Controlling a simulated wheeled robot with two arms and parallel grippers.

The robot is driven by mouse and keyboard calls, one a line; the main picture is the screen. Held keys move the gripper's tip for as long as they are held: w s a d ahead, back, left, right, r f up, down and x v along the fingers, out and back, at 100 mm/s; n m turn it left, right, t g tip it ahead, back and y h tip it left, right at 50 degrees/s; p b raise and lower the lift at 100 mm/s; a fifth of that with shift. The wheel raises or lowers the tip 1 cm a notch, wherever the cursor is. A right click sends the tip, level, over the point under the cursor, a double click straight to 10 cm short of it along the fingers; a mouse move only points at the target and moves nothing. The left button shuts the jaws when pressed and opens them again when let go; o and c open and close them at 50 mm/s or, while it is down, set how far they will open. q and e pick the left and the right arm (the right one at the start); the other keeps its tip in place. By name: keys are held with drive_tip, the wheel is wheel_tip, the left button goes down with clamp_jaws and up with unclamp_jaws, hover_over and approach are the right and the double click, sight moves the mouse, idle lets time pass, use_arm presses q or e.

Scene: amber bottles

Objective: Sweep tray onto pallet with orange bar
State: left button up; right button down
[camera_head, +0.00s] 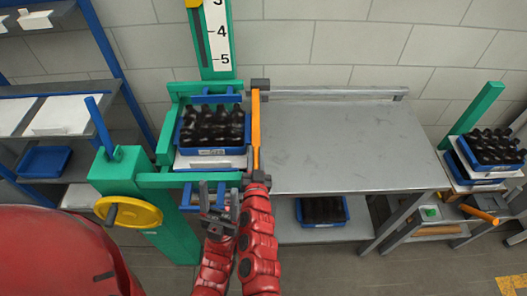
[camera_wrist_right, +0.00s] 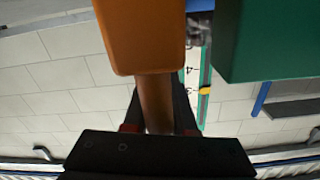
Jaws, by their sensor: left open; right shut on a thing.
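A blue tray (camera_head: 213,150) full of dark bottles sits on a white slab (camera_head: 210,161) in the green lift frame (camera_head: 170,150). I cannot tell whether this slab is the pallet. My right gripper (camera_head: 257,178) is shut on the bar's near end. In the right wrist view, the orange bar (camera_wrist_right: 145,40) has a thinner handle between the fingers (camera_wrist_right: 155,112). My left gripper (camera_head: 218,195) is open and empty, just in front of the lift.
The steel table (camera_head: 340,145) to the right is bare on top. Another blue tray (camera_head: 322,212) is on its lower shelf. At far right, a bottle-filled tray (camera_head: 490,150) sits on a white slab beside a green post. A yellow handwheel (camera_head: 128,212) stands front left.

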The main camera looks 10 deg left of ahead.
drive_tip(key=shift+s+a+f, duration=0.1)
drive_tip(key=shift+a, duration=0.1)
drive_tip(key=c, duration=1.1)
unclamp_jaws()
drive_tip(key=shift+a, duration=0.1)
drive_tip(key=o, duration=0.3)
drive_tip(key=shift+a, duration=0.1)
drive_tip(key=shift+o, duration=0.2)
drive_tip(key=shift+a, duration=0.15)
drive_tip(key=shift+d, duration=0.25)
drive_tip(key=p+v, duration=0.8)
drive_tip(key=v, duration=0.9)
